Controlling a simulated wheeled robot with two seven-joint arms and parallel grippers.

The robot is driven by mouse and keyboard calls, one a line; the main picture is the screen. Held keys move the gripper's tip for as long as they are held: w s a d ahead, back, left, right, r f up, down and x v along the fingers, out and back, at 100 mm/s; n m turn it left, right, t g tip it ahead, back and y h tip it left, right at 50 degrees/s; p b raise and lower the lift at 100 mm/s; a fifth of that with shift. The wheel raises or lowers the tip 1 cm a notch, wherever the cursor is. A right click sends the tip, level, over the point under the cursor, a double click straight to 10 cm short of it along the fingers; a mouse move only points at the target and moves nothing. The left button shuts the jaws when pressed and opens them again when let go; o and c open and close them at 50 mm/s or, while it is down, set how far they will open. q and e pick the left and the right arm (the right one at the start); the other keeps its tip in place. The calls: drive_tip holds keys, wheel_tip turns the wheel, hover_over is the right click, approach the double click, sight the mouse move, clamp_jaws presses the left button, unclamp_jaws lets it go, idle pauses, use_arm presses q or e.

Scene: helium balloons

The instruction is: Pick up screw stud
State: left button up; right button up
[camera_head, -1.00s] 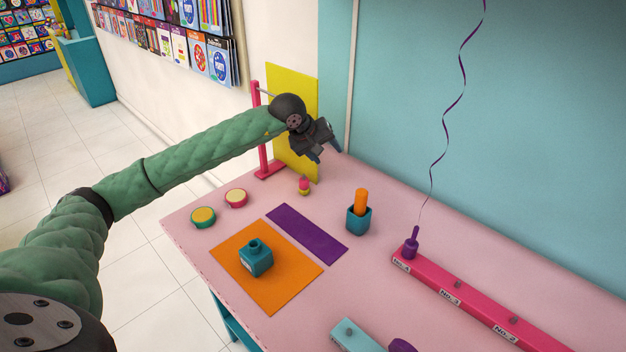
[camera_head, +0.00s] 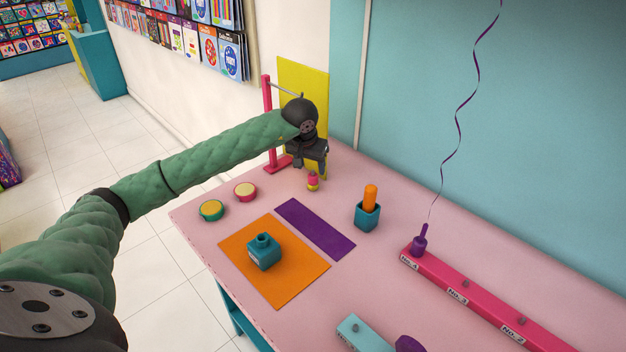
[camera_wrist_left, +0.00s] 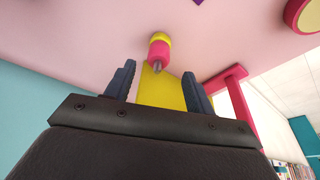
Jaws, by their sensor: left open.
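A small pink and yellow piece with a grey metal tip, which looks like the screw stud (camera_head: 313,182), stands on the pink table near its far left corner. In the left wrist view the stud (camera_wrist_left: 159,52) shows just beyond the fingertips, roughly midway between them, with its metal tip toward me. My left gripper (camera_head: 310,171) is open and empty, pointing down just above the stud. Its two dark fingers (camera_wrist_left: 158,72) are spread apart in the wrist view. I see no contact with the stud. My right gripper is not in view.
A pink stand (camera_head: 270,130) with a yellow panel (camera_head: 297,75) is close behind the left gripper. A pink numbered rail (camera_head: 490,312) lies right.

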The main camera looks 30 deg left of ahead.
sight(313, 174)
use_arm(q)
drive_tip(key=shift+d+f, duration=0.1)
drive_tip(key=shift+f, duration=0.4)
drive_tip(key=x, duration=0.3)
drive_tip(key=shift+w+d+f, duration=0.1)
drive_tip(key=shift+w+f, duration=0.1)
drive_tip(key=shift+f, duration=0.1)
drive_tip(key=c, duration=1)
